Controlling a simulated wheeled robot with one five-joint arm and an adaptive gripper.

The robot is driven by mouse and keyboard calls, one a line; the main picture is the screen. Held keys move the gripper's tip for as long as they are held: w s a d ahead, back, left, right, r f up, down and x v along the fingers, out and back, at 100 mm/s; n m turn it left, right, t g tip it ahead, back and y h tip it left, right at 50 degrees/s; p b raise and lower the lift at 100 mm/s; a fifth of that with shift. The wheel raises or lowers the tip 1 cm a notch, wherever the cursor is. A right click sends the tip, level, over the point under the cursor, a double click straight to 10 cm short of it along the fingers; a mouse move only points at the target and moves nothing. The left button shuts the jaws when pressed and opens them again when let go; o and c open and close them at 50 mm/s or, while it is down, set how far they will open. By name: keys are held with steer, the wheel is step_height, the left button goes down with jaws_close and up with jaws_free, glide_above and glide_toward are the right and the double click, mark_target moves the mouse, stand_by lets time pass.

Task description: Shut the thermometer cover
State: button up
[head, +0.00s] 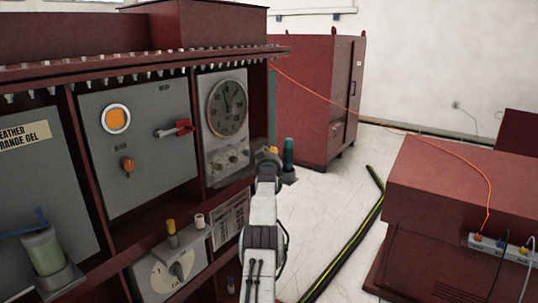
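A round dial with a pale rim (228,107), which looks like the thermometer, sits on a grey panel at the right end of the red cabinet. Its dark face and hands show. I cannot clearly make out a separate cover or whether one stands open. My white arm rises from the bottom of the head view, and my gripper (271,158) is at its far end, below and right of the dial. It appears apart from the dial in the picture. Its fingers are too small and partly hidden by the arm to read.
The red cabinet (200,48) fills the left, with a red-handled switch (178,129) and an orange knob (128,166). Another red cabinet (312,101) stands behind. A red box (440,185) is at right. A black-yellow cable (349,243) lies on the pale floor between.

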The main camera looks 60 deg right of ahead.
steer(key=o, duration=0.6)
steer(key=shift+a, duration=0.25)
steer(key=v, duration=1.1)
steer(key=shift+s+a, duration=0.2)
stand_by(0.4)
stand_by(0.4)
